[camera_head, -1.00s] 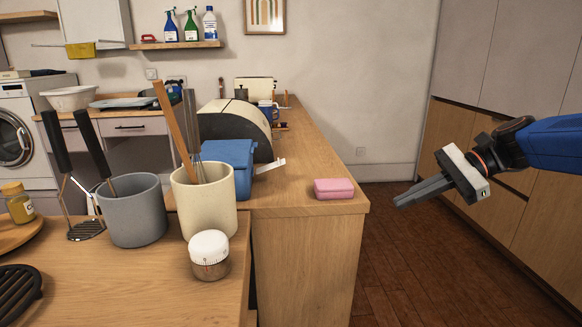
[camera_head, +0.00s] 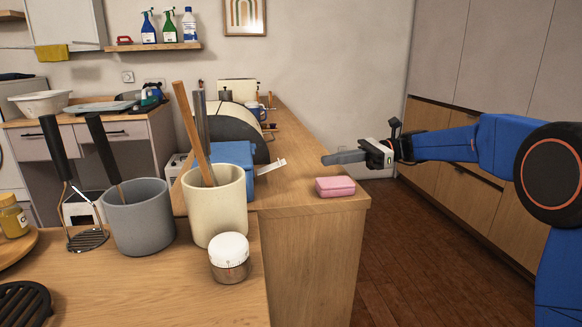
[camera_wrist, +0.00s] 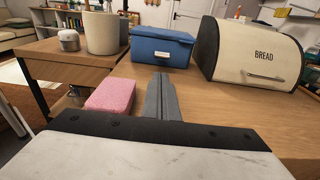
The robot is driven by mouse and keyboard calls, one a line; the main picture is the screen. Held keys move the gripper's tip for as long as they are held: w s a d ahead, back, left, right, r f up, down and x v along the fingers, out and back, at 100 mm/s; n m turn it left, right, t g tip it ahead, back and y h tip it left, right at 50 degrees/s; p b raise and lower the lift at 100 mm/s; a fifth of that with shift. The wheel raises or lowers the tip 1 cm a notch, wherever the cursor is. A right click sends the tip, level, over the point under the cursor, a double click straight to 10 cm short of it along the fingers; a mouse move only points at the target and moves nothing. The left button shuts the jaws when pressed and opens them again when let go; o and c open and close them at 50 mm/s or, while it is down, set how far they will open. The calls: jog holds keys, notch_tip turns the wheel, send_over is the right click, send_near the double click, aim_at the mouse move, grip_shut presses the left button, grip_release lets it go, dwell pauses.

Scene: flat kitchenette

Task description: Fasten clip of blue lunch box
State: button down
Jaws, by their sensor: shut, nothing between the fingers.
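The blue lunch box (camera_head: 233,153) stands on the wooden counter, partly hidden in the head view by the cream crock. A pale clip (camera_head: 270,166) sticks out from its right side. In the wrist view the lunch box (camera_wrist: 160,47) is ahead, its lid down, with the pale clip (camera_wrist: 161,55) on the side facing me; it appears to stand out from the wall. My gripper (camera_head: 326,159) is shut and empty, above the counter and to the right of the box, pointing towards it. Its fingers (camera_wrist: 160,80) are apart from the box.
A pink sponge-like block (camera_head: 335,186) lies at the counter's near right corner, below my gripper. The cream crock (camera_head: 215,205) with utensils and a jar (camera_head: 229,257) stand on the nearer table. A bread bin (camera_wrist: 250,55) is right of the box.

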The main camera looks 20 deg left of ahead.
jog(key=shift+a, duration=0.1)
send_near(271, 166)
jog(key=shift+s+a+f, duration=0.3)
jog(key=shift+s+a, duration=0.2)
jog(key=shift+a, duration=0.05)
jog(key=shift+s+a+f, duration=0.3)
jog(key=shift+s+a, duration=0.2)
